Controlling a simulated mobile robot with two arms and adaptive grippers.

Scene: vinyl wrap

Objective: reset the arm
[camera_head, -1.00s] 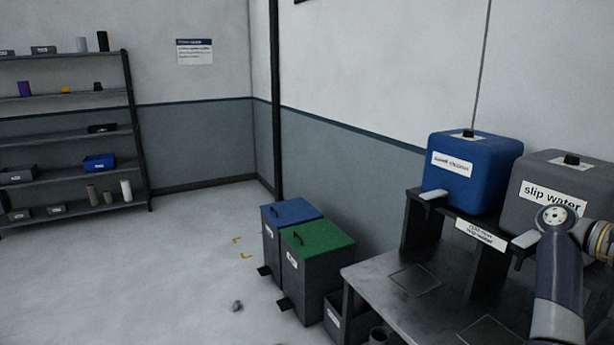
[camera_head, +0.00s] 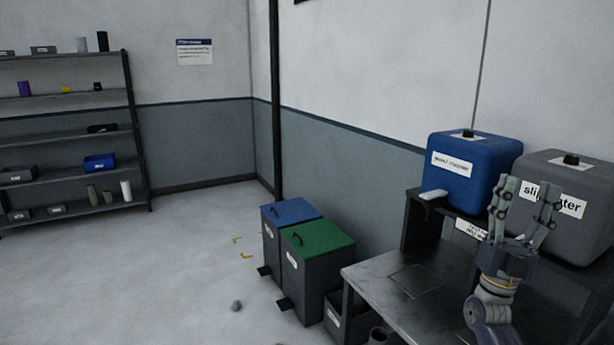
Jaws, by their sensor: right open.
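My right gripper (camera_head: 527,187) is at the right of the head view, its two fingers pointing up and spread apart. It is open, with nothing between the fingers. It stands in front of the grey tank (camera_head: 574,180) and covers part of its "slip water" label. My right arm comes up from the bottom edge below it, over the dark bench (camera_head: 400,290). My left gripper is not in view.
A blue tank (camera_head: 464,172) stands on the raised shelf left of the grey tank. Bins with a blue lid (camera_head: 291,212) and a green lid (camera_head: 318,243) stand left of the bench. A shelf rack (camera_head: 70,176) is far left. The floor between is mostly clear.

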